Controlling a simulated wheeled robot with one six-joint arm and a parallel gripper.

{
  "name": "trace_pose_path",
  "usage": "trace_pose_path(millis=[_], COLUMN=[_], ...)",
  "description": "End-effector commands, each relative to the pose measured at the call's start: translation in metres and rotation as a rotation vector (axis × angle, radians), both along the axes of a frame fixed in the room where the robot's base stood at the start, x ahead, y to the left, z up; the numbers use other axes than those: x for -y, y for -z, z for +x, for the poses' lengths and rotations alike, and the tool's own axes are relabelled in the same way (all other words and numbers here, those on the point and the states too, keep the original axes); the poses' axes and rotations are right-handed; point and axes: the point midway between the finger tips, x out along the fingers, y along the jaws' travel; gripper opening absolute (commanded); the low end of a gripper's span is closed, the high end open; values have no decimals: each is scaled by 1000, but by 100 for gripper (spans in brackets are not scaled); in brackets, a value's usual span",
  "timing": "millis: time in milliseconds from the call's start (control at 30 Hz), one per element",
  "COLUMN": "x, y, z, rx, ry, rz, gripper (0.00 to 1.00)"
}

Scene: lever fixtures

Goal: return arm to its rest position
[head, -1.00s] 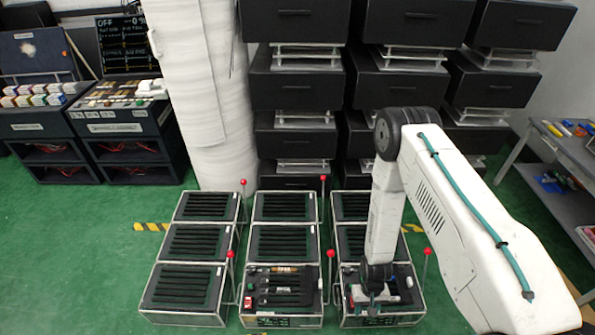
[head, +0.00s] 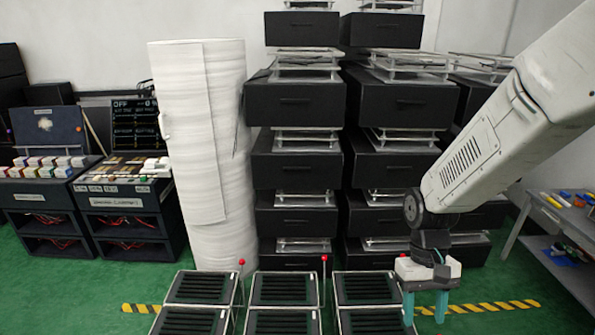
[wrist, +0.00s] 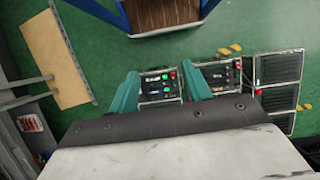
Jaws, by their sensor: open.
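My gripper (head: 425,312) hangs at the right of the head view, fingers pointing down, at the right end of the fixture rows. Its two teal fingers are apart with nothing between them. They also show in the wrist view (wrist: 163,82). The arm reaches down from the upper right. Slatted black lever fixtures (head: 284,288) stand on the floor, their near part cut off by the frame. A red lever knob (head: 241,262) rises beside the left column. The wrist view shows two fixtures with small coloured parts (wrist: 158,84) beyond the fingers, apart from them.
A wrapped white column (head: 200,160) and stacks of black drawers (head: 295,155) stand behind the fixtures. A grey side table (head: 560,228) with coloured items is at the right. Dark workstations (head: 128,212) are at the left. Green floor is clear between.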

Motion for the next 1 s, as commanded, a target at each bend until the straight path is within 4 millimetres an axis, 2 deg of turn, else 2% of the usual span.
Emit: trace_pose_path(millis=[33, 100, 200, 400, 533, 700, 833, 1000], x=[2, 4, 6, 11, 14, 16, 17, 17], y=[-21, -45, -75, -125, -149, -174, -188, -194], z=[-9, -22, -42, -83, -105, -120, -126, -128], rx=[19, 36, 66, 162, 260, 407, 484, 515], ry=[1, 2, 5, 12, 19, 29, 33, 36], rz=[0, 1, 0, 1, 2, 3, 3, 3], gripper=[49, 49, 49, 49, 49, 49, 49, 49])
